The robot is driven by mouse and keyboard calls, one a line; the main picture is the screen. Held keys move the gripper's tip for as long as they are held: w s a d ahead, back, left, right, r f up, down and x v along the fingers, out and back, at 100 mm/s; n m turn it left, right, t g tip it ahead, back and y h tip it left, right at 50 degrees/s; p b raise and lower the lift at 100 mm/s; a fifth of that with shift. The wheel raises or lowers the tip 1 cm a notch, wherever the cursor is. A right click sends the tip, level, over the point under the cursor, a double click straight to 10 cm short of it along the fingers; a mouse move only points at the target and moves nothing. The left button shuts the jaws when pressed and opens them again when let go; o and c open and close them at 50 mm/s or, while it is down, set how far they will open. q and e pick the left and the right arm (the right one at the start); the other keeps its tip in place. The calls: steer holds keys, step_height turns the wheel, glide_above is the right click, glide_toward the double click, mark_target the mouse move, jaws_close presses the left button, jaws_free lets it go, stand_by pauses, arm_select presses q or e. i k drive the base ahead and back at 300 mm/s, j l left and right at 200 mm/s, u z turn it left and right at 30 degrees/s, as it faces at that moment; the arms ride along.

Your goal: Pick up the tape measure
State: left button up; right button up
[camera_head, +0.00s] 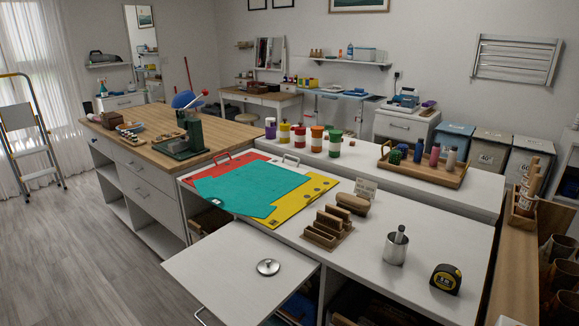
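The tape measure (446,278) is black and yellow. It stands on the white counter (420,235) near its right front end, with clear counter around it. A metal cup (396,248) with a tool in it stands to its left, apart from it. Neither of my grippers shows in the head view.
Wooden block holders (328,226) and a small sign (365,188) stand left of the cup. A wooden tray of bottles (424,170) sits behind. Coloured sheets (250,187) lie at the left. A white panel (235,280) with a round metal lid (268,267) juts out in front.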

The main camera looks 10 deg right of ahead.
mark_target(447, 277)
steer(key=z, duration=1.35)
